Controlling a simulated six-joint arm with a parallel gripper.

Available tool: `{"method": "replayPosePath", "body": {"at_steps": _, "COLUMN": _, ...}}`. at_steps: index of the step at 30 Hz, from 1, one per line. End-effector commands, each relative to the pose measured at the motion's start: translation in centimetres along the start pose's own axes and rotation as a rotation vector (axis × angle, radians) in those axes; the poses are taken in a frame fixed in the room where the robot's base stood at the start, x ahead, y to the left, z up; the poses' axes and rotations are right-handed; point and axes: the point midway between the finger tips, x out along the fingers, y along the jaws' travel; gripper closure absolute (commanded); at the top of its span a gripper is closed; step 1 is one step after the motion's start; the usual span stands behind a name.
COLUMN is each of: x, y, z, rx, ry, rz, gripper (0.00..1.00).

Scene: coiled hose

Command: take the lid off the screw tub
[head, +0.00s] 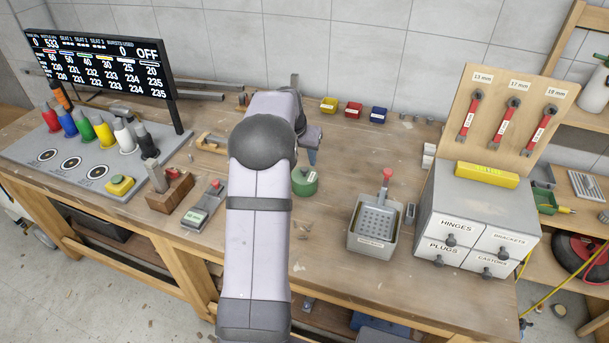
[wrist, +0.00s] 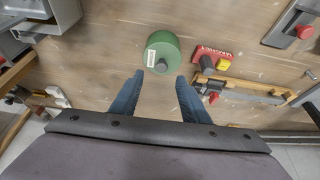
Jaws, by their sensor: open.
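The green screw tub (head: 304,182) stands on the bench in the head view, just right of my arm, which partly covers it. In the wrist view the tub (wrist: 163,45) is round and green with a white label. A dark grey knob (wrist: 160,65) shows at its near side; I cannot make out the seam between lid and tub. My gripper (wrist: 158,76) is open and empty, its two blue fingers apart on the near side of the tub.
A grey basket tray (head: 372,228) with a red-topped handle stands right of the tub. The drawer cabinet (head: 478,215) is farther right. A wooden block (head: 170,191) and a grey device (head: 203,206) lie left of my arm. Small coloured bins (head: 353,112) line the back.

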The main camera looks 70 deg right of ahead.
Motion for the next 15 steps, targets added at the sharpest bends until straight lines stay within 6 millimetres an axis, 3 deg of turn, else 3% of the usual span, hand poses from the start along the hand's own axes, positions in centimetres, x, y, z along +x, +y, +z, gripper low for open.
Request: {"method": "replayPosePath", "body": {"at_steps": 15, "x": 2.1, "y": -0.1, "z": 0.1, "rx": 0.002, "ry": -0.001, "rz": -0.001, "gripper": 0.58}}
